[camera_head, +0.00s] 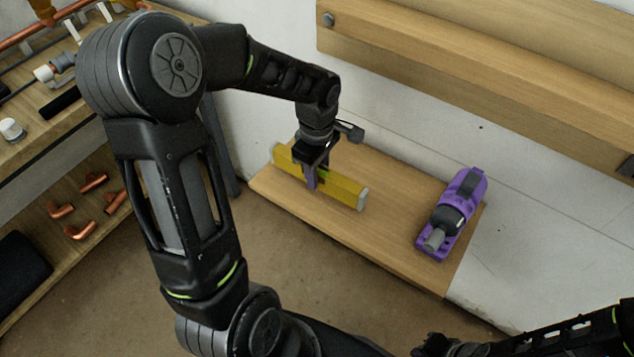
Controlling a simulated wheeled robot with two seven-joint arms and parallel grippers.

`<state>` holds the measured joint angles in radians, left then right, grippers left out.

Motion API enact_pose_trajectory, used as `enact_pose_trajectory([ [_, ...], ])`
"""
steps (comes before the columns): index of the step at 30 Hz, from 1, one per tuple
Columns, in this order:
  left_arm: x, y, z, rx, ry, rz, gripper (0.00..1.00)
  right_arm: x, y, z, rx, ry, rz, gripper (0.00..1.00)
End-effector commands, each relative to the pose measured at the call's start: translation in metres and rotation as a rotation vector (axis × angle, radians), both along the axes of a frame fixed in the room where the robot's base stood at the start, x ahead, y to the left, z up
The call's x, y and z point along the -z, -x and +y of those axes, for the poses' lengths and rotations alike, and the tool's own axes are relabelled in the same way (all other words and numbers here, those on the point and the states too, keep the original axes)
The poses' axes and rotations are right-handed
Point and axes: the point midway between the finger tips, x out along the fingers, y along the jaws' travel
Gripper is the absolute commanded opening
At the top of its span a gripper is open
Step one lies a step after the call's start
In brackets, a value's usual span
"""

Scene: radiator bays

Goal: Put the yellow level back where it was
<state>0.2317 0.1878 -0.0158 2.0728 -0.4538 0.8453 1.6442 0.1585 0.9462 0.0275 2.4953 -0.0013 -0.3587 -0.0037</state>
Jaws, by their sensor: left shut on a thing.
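The yellow level (344,192) is a long bar with pale end caps, at the left part of a low wooden shelf board (385,236). My left gripper (312,182) reaches down over it and is shut on it near its middle. I cannot tell whether the level touches the board or hangs just above it. Part of the level is hidden behind the gripper's fingers. My right arm shows at the lower right, but its fingertips cannot be made out clearly.
A purple tool (452,215) with a black and grey body lies on the board's right part. A wooden wall shelf (490,60) overhangs at the upper right. A bench at left holds copper fittings (80,231) on its lower shelf. The board between level and purple tool is clear.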

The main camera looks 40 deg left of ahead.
Motion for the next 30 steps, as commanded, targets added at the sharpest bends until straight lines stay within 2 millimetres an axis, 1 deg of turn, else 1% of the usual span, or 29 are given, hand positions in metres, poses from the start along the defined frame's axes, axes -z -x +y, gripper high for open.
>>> enact_pose_trajectory([
  [2, 0.005, 0.0, 0.0, 0.0, 0.0, 0.001, 0.0, 0.001, 0.0, 0.0, 0.0, 0.0, 0.0, 0.0],
  [6, 0.025, 0.001, 0.0, 0.002, 0.0, 0.004, 0.0, 0.005, 0.0, 0.0, 0.0, 0.0, 0.0, 0.0],
  [9, 0.036, 0.001, 0.0, 0.0, 0.001, 0.002, 0.0, 0.007, 0.0, 0.0, 0.0, 0.0, 0.0, 0.0],
  [17, 0.037, 0.0, 0.0, 0.001, 0.0, 0.0, 0.0, 0.006, 0.0, 0.0, 0.0, 0.0, 0.0, 0.0],
  [22, 0.042, 0.0, 0.0, 0.001, 0.0, 0.0, 0.0, 0.011, 0.0, 0.0, 0.0, 0.0, 0.0, 0.0],
  [23, 0.041, 0.0, 0.0, 0.0, 0.0, 0.0, 0.29, 0.01, 0.0, 0.0, 0.0, 0.0, 0.0, 0.0],
  [30, 0.04, 0.0, 0.0, 0.0, 0.0, 0.0, 0.48, 0.01, 0.0, 0.0, 0.0, 0.0, 0.0, 0.0],
])
